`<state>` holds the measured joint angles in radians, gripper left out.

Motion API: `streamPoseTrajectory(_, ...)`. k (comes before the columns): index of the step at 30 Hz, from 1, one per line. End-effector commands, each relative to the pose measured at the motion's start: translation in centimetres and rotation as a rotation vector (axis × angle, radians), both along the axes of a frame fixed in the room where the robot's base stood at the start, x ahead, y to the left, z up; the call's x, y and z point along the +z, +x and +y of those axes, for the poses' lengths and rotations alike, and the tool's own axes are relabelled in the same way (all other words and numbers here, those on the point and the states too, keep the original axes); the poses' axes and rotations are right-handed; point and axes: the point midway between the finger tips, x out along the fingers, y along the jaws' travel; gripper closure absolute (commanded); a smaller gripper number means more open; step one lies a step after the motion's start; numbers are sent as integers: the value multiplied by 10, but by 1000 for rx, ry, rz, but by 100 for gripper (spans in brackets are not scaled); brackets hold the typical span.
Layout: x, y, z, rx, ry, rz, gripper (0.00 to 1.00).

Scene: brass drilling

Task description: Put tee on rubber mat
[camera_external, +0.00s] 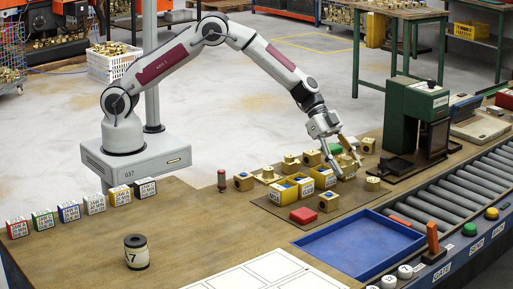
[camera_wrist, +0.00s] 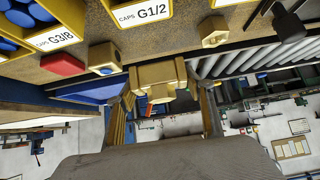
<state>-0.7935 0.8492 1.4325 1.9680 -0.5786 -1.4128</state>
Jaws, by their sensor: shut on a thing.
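My gripper (camera_external: 348,163) is shut on a brass tee (camera_wrist: 158,78), which shows between the two fingers in the wrist view. In the external view the fingers are above the right part of the brown-grey mat (camera_external: 350,198), beside the yellow caps bins; the tee is partly hidden there by the fingers. Whether the tee touches anything below it, I cannot tell. Several other brass fittings stand around the bins, one with a blue opening (camera_external: 328,201) near the mat's front.
Yellow caps bins (camera_external: 284,196) and a red block (camera_external: 303,215) sit on the mat. A blue tray (camera_external: 358,240) lies in front, with the roller conveyor (camera_external: 445,197) to the right. A green press (camera_external: 412,110) stands behind.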

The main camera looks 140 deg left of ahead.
Motion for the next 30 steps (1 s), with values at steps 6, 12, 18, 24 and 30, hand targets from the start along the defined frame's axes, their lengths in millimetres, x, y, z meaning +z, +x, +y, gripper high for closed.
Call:
streamPoseTrajectory(6, -26, 0, 0, 1, 1, -1, 92)
streamPoseTrajectory(12, -33, 1, 1, 1, 2, -3, 92)
streamPoseTrajectory(18, -32, 1, 1, 0, 3, -3, 92)
streamPoseTrajectory(24, -39, 0, 0, 0, 1, -1, 92)
streamPoseTrajectory(30, -59, 0, 0, 1, -1, -1, 92)
